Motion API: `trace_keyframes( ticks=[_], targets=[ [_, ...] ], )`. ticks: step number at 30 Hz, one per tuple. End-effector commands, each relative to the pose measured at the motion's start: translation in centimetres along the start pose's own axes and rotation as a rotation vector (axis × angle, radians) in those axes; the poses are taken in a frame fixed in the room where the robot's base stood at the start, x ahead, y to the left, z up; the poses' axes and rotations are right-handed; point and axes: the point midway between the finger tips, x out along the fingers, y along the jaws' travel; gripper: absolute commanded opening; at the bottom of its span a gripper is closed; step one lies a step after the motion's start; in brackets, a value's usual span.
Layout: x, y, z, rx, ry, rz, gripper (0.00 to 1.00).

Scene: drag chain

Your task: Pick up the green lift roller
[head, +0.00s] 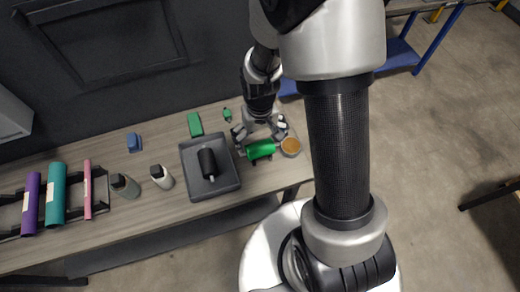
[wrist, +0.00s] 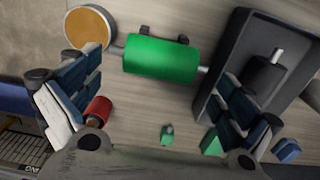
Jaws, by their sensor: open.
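The green lift roller (head: 260,149) lies on the wooden table, between a black tray and a round orange-topped item. In the wrist view the green roller (wrist: 161,58) shows as a green cylinder with a metal shaft at each end and small dark supports along one side. My gripper (head: 259,131) is over the table right by the roller. In the wrist view my gripper (wrist: 165,98) has its two fingers spread wide, with the roller ahead between and beyond them. Nothing is held. The exact height above the roller cannot be told.
The black tray (head: 228,183) holds a black roller (head: 208,164) close to the left. The orange-topped round item (head: 291,146) is close to the right. A red cylinder (wrist: 97,110) is near one finger. Purple, teal and pink rolls (head: 88,190) lie at the far left.

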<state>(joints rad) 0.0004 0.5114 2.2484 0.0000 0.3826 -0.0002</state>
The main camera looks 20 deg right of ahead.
Motion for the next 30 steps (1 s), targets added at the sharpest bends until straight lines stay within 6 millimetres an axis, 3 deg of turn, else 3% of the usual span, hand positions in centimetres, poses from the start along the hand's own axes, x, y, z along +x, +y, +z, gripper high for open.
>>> trace_keyframes(
  ticks=[1,4,12,30],
  targets=[
    [1.3,0.0,0.1,0.000,-0.002,0.000,0.98],
    [2.6,0.0,0.1,0.000,-0.002,0.000,0.98],
    [2.8,0.0,0.0,0.000,0.001,0.000,0.97],
    [2.8,0.0,0.0,0.000,0.001,0.000,0.57]
  ],
)
